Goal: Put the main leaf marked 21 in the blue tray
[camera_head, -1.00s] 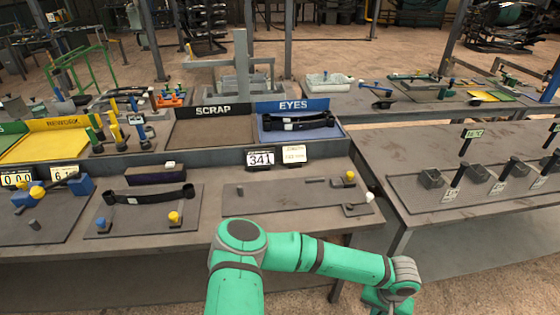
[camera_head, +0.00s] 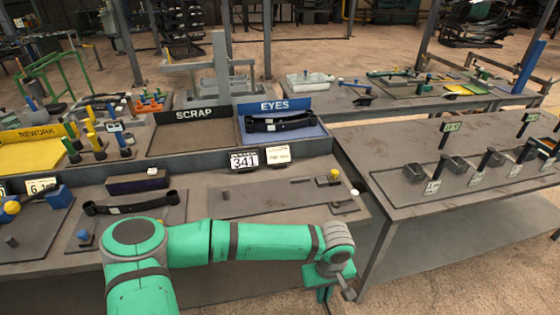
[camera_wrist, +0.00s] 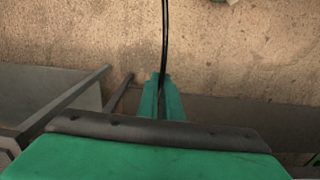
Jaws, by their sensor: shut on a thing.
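My gripper (camera_wrist: 162,100) is shut on a thin dark strip (camera_wrist: 165,45), a leaf seen edge-on in the wrist view. No number on it can be read. In the head view my gripper (camera_head: 325,285) hangs low at the bench's front right corner, and a small dark end (camera_head: 346,290) shows beside it. The blue tray (camera_head: 252,138), with the EYES sign, stands at the back of the bench. One or more dark leaves with rolled ends lie in it. The gripper is well in front of the tray and apart from it.
A brown SCRAP tray (camera_head: 190,140) adjoins the blue one on the left, then a yellow REWORK tray (camera_head: 30,153). A dark leaf (camera_head: 130,206) lies on a fixture board. A 341 card (camera_head: 244,161) stands before the trays. A right-hand table (camera_head: 410,205) holds several small stands.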

